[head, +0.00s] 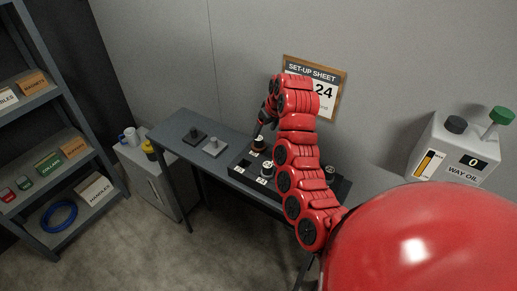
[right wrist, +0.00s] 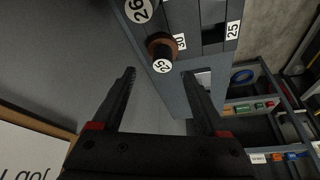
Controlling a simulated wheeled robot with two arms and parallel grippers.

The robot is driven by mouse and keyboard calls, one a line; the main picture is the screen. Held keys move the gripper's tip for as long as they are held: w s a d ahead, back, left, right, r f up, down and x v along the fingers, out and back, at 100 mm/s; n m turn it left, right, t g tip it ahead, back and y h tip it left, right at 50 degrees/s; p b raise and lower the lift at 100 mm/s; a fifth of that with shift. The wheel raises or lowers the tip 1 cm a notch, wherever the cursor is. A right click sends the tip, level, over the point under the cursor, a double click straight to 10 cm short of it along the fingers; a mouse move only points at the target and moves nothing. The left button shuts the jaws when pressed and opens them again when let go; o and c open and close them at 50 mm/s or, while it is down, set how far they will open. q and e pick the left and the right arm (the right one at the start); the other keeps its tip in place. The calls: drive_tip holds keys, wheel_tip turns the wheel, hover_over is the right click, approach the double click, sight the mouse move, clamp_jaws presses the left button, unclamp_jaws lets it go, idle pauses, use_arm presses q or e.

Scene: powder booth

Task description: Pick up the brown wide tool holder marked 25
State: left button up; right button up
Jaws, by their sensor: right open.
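The brown wide tool holder (right wrist: 162,45) stands in the dark rack in the right wrist view, with a white disc that appears to read 25. A small dark and brown holder, probably the same one, shows in the head view (head: 258,143) near the rack's left end. My right gripper (right wrist: 159,75) is open and empty. Its fingertips point toward the holder, apart from it, with the holder beyond the gap between them. In the head view the right gripper (head: 263,122) is dark and partly hidden by my red arm. My left gripper is not in view.
The dark rack (head: 240,170) has numbered slots and other holders, such as one with a white top (head: 267,169). A wall sheet (head: 325,92) hangs close behind my arm. Way oil container (head: 455,150) is at right.

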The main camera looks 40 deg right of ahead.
sight(259, 138)
drive_tip(key=shift+p+x, duration=0.5)
drive_tip(key=shift+x, duration=0.65)
drive_tip(key=shift+w+a+f+p, duration=0.1)
drive_tip(key=shift+w+f+p, duration=0.15)
drive_tip(key=shift+p, duration=0.25)
drive_tip(key=p+x, duration=0.2)
drive_tip(key=x, duration=0.1)
drive_tip(key=shift+w+a+f, duration=0.15)
drive_tip(key=shift+w+f, duration=0.05)
drive_tip(key=shift+w, duration=0.1)
drive_tip(key=shift+w+f, duration=0.15)
drive_tip(key=shift+f, duration=0.3)
clamp_jaws()
